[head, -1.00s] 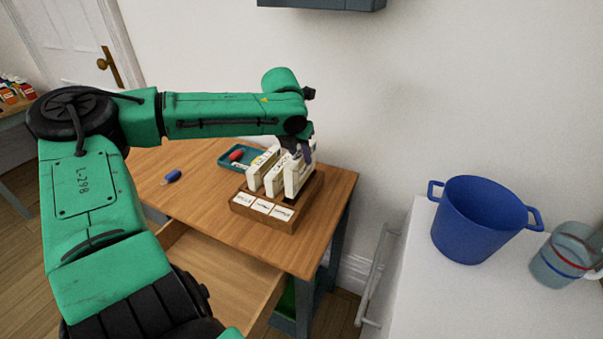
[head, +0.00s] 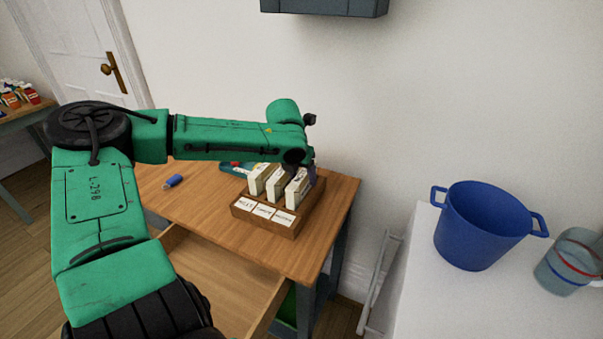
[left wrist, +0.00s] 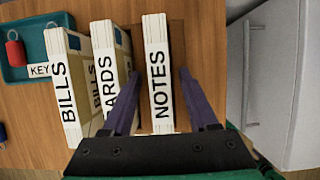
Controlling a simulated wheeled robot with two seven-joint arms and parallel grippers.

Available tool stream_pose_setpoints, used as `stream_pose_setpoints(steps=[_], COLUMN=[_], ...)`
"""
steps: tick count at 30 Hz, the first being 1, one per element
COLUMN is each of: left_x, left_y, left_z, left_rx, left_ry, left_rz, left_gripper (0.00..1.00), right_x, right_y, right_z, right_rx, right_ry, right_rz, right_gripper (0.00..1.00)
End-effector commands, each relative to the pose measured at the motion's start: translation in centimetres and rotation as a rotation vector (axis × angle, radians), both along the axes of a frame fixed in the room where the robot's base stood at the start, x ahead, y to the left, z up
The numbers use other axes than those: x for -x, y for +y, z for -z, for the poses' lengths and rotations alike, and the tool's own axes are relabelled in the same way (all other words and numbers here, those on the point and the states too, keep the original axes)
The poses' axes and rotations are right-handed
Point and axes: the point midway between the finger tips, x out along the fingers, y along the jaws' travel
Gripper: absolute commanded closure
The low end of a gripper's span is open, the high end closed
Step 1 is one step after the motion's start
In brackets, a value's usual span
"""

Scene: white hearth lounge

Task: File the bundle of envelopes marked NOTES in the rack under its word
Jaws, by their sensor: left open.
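The NOTES bundle (left wrist: 158,75), cream with black letters, stands in the right-hand slot of the wooden rack (head: 266,225); it also shows in the head view (head: 297,187). My left gripper (left wrist: 160,92) is open, with one purple finger on each side of the NOTES bundle; in the head view it is at the rack's right end (head: 308,168). The BILLS bundle (left wrist: 68,85) and the CARDS bundle (left wrist: 105,65) stand to its left. The rack's front carries three white labels, too small to read surely. My right gripper is not in view.
The rack stands on a wooden desk (head: 205,205) with an open drawer (head: 225,275) in front. A teal tray (left wrist: 22,60) with a red item lies beside the rack. A blue item (head: 173,181) lies on the desk. A blue pot (head: 482,225) stands on the white counter at right.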

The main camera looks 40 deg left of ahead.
Motion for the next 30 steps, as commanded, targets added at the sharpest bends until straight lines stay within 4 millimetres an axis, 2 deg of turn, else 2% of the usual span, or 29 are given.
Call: stream_pose_setpoints(steps=[5,14,22,25,30], left_x=[0.3,2.0,3.9,4.3,4.4], left_y=[-0.1,-0.7,-1.3,-1.4,-1.4], left_z=[-1.5,-5.9,-10.5,-11.2,-11.4], left_rx=[0.002,0.003,0.0,0.0,0.0], left_ry=[-0.004,-0.008,-0.004,-0.001,0.001], left_rz=[-0.001,0.001,0.0,0.0,0.0], left_gripper=[0.4,0.4,0.4,0.4,0.4], right_x=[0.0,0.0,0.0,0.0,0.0], right_y=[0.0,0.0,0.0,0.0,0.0], right_z=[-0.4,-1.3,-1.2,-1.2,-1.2], right_rx=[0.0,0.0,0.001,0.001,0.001], right_ry=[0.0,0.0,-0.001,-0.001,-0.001], right_rz=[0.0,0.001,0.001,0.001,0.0], right_gripper=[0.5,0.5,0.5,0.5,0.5])
